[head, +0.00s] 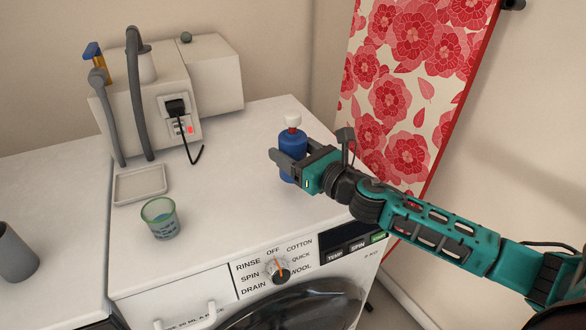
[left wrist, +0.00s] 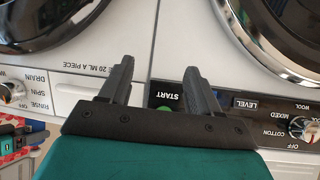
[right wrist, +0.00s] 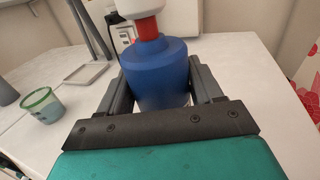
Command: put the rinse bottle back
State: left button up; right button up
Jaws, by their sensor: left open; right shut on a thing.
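The rinse bottle (head: 292,142) is blue with a red neck band and a white cap. It stands upright on or just above the white washing machine top; I cannot tell which. My right gripper (head: 291,167) is shut on its body, with one finger on each side. The bottle (right wrist: 158,68) fills the space between the fingers of the right gripper (right wrist: 164,92) in the right wrist view, and its lower part is partly hidden. My left gripper (left wrist: 155,85) is open and empty in front of machine panels in the left wrist view; it is not in the head view.
A white dispenser unit (head: 215,75) with grey hoses and a plugged socket stands at the back. A shallow grey tray (head: 140,199) and a green-rimmed cup (head: 160,218) are left of the bottle. A grey cup (head: 14,254) stands far left. A red floral panel (head: 405,90) hangs behind my right arm.

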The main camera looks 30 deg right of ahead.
notch_tip(320, 180, down, 3)
jog(key=shift+f+b, duration=0.1)
jog(key=shift+b, duration=0.4)
jog(key=shift+f, duration=0.2)
pick_arm(q)
jog(key=shift+w+d+f, duration=0.25)
jog(key=shift+w+d, duration=0.1)
jog(key=shift+w, duration=0.1)
pick_arm(e)
jog(key=o, duration=1.2)
jog(key=shift+f, duration=0.1)
jog(key=shift+c, duration=0.2)
pick_arm(q)
jog(key=shift+s+f, duration=0.1)
jog(key=shift+s, duration=0.05)
